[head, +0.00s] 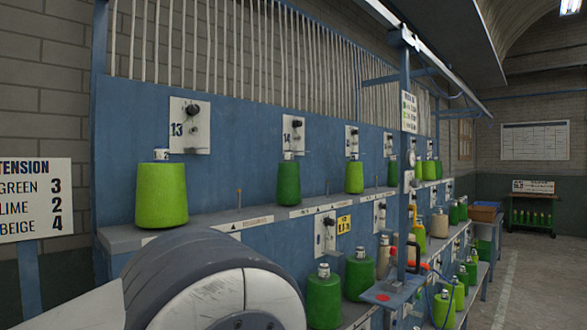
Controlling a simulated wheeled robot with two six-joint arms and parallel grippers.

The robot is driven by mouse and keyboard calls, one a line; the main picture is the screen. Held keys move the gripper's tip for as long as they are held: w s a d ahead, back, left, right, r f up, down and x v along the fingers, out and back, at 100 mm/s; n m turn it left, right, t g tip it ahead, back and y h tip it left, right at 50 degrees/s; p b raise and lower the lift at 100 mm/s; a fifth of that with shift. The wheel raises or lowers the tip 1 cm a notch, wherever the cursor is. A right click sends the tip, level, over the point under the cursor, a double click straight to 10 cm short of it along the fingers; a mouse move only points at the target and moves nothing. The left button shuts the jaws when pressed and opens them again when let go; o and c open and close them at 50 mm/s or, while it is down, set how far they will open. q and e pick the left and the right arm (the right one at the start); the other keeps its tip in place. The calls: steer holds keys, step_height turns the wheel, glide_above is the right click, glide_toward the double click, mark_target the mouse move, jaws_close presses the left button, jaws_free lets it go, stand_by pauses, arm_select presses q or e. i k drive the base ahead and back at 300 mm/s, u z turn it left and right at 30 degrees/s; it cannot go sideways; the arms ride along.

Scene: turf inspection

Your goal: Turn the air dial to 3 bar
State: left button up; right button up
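A small round white gauge (411,158) is mounted on a blue upright post (404,95) right of centre. It is too far and small for its reading or pointer to be made out. No knob can be told for certain as the air dial. A white sign (409,112) with small coloured lines hangs on the post above the gauge. A large grey and white link of my own arm fills the lower left. Neither gripper shows in the head view, so whether they are open or shut is hidden.
A blue rack (250,130) with green and lime yarn cones (161,195) on shelves runs away to the right. A small blue shelf (392,289) with a red button juts out by the post. A tension board (37,200) stands left. Floor at right (530,280) is clear.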

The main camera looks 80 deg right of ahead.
mark_target(416, 182)
steer(key=z, duration=3.1)
steer(key=k, duration=0.3)
steer(key=z, duration=0.7)
steer(key=i, duration=1.4)
steer(key=u, duration=0.7)
